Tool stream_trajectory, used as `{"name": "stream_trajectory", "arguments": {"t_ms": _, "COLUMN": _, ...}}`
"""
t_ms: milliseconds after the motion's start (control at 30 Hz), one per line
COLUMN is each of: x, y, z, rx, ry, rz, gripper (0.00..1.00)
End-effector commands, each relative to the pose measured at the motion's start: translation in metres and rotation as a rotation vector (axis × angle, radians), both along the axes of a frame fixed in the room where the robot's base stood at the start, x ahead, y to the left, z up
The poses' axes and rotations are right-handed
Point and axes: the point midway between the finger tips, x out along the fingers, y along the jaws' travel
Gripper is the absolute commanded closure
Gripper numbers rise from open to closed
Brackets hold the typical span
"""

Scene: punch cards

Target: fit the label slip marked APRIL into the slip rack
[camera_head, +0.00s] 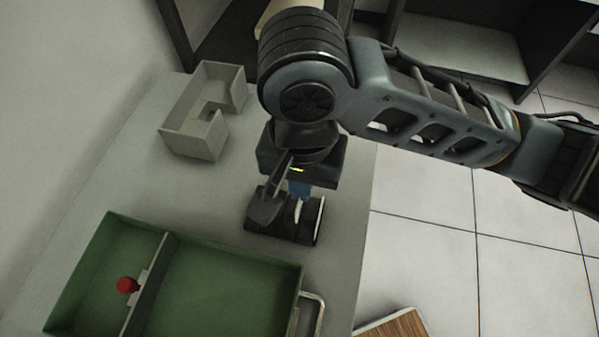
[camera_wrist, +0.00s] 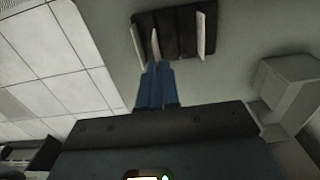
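The slip rack (camera_head: 268,228) is a small dark block on the grey table, below my gripper. It also shows at the top of the wrist view (camera_wrist: 178,36). My gripper (camera_head: 298,190) points down with its blue fingers close together, shut on a thin white slip (camera_wrist: 155,45). This slip reaches down to the rack between two other pale slips, one near each end of the rack: one on the left (camera_wrist: 137,46) and one on the right (camera_wrist: 201,35). No lettering is readable. I cannot tell whether the held slip is in a slot or just above it.
A green tray (camera_head: 205,240) with a divider and a red knob (camera_head: 127,285) stands at the front left. A grey notched box (camera_head: 195,140) stands behind the rack to the left. A metal handle (camera_head: 318,315) sticks out beside the tray. The table's right edge is close to the rack.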

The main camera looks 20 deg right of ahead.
Motion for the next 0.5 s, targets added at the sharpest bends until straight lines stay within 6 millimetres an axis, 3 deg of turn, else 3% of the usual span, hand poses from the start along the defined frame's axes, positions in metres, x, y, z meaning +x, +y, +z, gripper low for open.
{"name": "stream_trajectory", "arguments": {"t_ms": 500, "x": -0.0002, "y": 0.0001, "z": -0.0049, "rx": 0.0, "ry": 0.0, "rz": -0.001, "gripper": 1.0}}
